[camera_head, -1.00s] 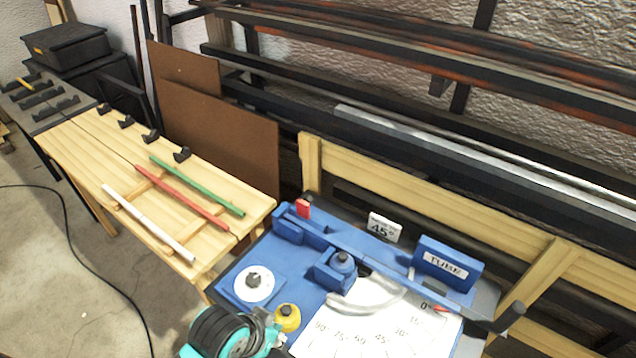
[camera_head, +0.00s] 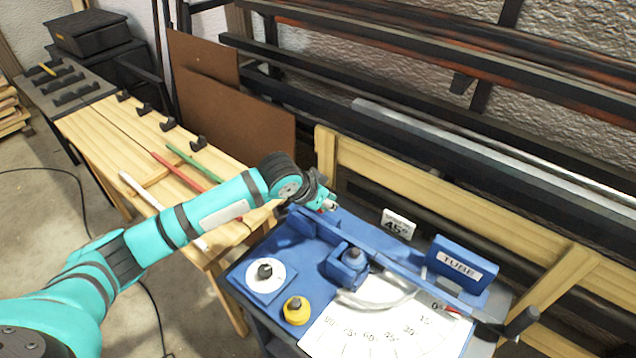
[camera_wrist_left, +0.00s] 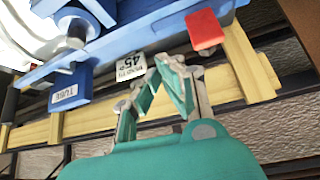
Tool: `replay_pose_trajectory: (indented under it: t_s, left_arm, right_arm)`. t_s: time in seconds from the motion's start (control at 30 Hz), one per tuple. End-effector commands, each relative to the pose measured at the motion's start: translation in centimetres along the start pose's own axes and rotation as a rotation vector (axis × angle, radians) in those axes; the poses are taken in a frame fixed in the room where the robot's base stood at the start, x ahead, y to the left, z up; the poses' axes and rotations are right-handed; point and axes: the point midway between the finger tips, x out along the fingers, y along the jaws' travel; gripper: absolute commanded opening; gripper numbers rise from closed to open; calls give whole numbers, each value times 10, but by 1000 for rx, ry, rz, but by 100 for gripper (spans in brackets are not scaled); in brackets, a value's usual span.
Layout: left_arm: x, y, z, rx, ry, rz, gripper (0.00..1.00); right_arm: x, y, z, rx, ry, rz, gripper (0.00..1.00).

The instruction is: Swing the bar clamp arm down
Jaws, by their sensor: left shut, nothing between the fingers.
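A blue bending jig (camera_head: 252,258) stands at lower right in the head view. A long blue bar (camera_head: 385,246) lies along its back; I cannot tell for sure whether this is the clamp arm. A red block (camera_wrist_left: 205,30) sits at one end of the jig; in the head view my gripper mostly hides it. My left gripper (camera_head: 331,204) is shut and empty, close to this red end. In the left wrist view its fingertips (camera_wrist_left: 166,62) meet below the blue bar's edge, apart from the red block. My right gripper is out of view.
A wooden bench (camera_head: 92,135) with coloured laths is left. A wooden rail (camera_head: 420,183) runs behind.

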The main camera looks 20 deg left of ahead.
Motion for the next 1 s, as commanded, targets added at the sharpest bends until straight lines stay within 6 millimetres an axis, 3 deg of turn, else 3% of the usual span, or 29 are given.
replay_pose_trajectory:
  t_s: [0.03,0.1,0.3,0.77,1.0]
  left_arm:
    - [-6,-21,-13,-14,9,-26,0]
    - [-11,-41,-26,-39,20,-46,0]
    - [-24,-75,-47,-87,41,-79,0]
    - [-24,-80,-50,-94,46,-83,0]
    - [5,-82,-52,-94,43,-82,0]
  right_arm:
    - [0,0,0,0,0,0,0]
    - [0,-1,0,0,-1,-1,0]
    - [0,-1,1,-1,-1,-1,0]
    - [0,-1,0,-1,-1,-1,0]
    - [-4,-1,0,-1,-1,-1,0]
